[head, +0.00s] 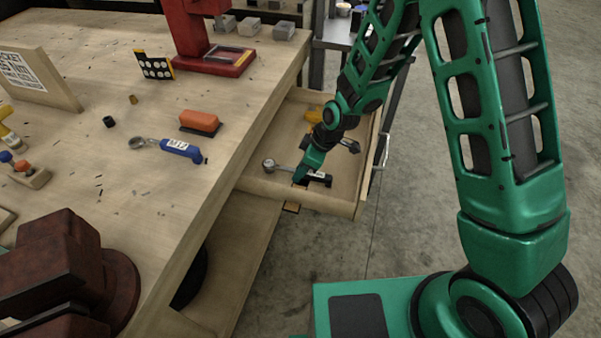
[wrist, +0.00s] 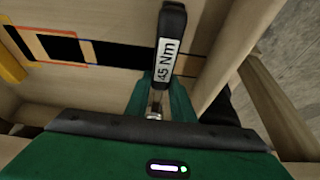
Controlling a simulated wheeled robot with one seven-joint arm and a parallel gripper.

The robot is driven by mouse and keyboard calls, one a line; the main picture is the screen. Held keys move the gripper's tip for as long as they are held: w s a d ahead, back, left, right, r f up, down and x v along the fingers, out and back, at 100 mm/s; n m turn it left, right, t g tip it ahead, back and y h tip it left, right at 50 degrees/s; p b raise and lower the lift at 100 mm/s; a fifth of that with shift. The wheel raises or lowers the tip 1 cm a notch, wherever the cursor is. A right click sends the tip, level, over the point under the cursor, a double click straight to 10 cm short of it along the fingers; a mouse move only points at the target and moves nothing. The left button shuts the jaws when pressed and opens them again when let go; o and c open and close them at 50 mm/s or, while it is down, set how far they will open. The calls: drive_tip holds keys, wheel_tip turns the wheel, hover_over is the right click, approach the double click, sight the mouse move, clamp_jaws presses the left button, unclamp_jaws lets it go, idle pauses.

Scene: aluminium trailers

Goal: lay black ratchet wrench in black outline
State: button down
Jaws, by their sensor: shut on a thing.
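The black ratchet wrench (head: 319,178) has a black handle with a white label and a round metal head. In the head view it is at the near end of the open drawer (head: 340,205). My gripper (head: 302,174) is shut on it there. In the wrist view the wrench (wrist: 171,45) stands between my green fingers, its label reading "45 Nm". A black band (wrist: 118,54) with thin orange outlines crosses the drawer floor behind the handle. I cannot tell whether this band is the black outline, nor whether the wrench touches the floor.
A yellow item (head: 313,115) and another metal tool (head: 348,145) lie farther back in the drawer. The workbench (head: 120,200) left of the drawer holds a blue-handled wrench (head: 178,149), an orange block (head: 200,122) and a red stand (head: 215,62). Drawer walls surround my gripper closely.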

drive_tip(key=shift+f, duration=0.75)
drive_tip(key=c, duration=1.5)
unclamp_jaws()
drive_tip(key=shift+c, duration=0.2)
drive_tip(key=v, duration=1.2)
drive_tip(key=shift+s, duration=0.1)
